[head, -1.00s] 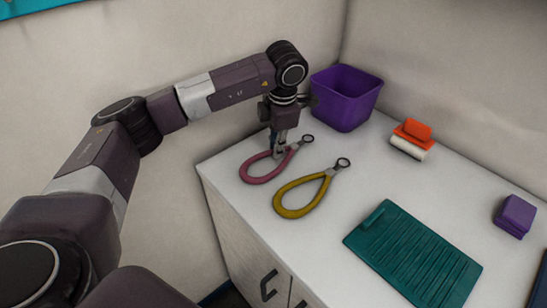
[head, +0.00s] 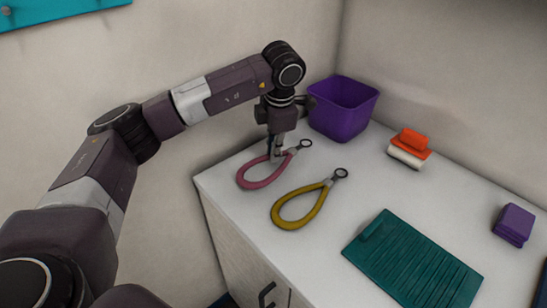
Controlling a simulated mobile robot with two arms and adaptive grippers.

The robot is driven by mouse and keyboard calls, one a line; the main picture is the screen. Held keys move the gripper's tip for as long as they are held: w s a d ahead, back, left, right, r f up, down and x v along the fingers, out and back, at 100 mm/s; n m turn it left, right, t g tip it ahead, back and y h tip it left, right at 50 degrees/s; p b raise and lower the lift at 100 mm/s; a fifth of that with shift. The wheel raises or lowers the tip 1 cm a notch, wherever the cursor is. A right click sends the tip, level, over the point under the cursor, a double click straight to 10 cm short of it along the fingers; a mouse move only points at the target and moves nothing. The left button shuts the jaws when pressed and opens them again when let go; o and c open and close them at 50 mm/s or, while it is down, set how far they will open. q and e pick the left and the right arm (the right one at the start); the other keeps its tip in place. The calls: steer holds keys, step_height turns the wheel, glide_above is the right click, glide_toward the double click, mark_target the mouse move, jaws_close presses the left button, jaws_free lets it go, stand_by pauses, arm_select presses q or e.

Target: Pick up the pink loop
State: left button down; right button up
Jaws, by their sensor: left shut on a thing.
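The pink loop (head: 262,184) lies at the left end of the white counter, with its metal ring (head: 305,143) pointing to the upper right. My left gripper (head: 277,157) points down over the narrow end of the pink loop and is shut on it near the ring. The fingertips are small and partly hidden by the gripper body. I cannot tell whether the loop is clear of the counter. My right gripper is not in view.
A yellow loop (head: 284,224) lies just right of the pink one. A purple bin (head: 343,115) stands behind. An orange and white brush (head: 410,147), a teal ridged mat (head: 410,262) and purple folded cloths (head: 514,224) sit further right on the counter (head: 375,185).

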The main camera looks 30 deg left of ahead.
arm_select(q)
steer(key=w+a+v, duration=0.1)
steer(key=v, duration=0.7)
steer(key=w+a+v, duration=0.1)
steer(key=v, duration=0.8)
steer(key=shift+w+a+r, duration=0.2)
steer(key=shift+a+r, duration=0.15)
steer(key=shift+r, duration=0.25)
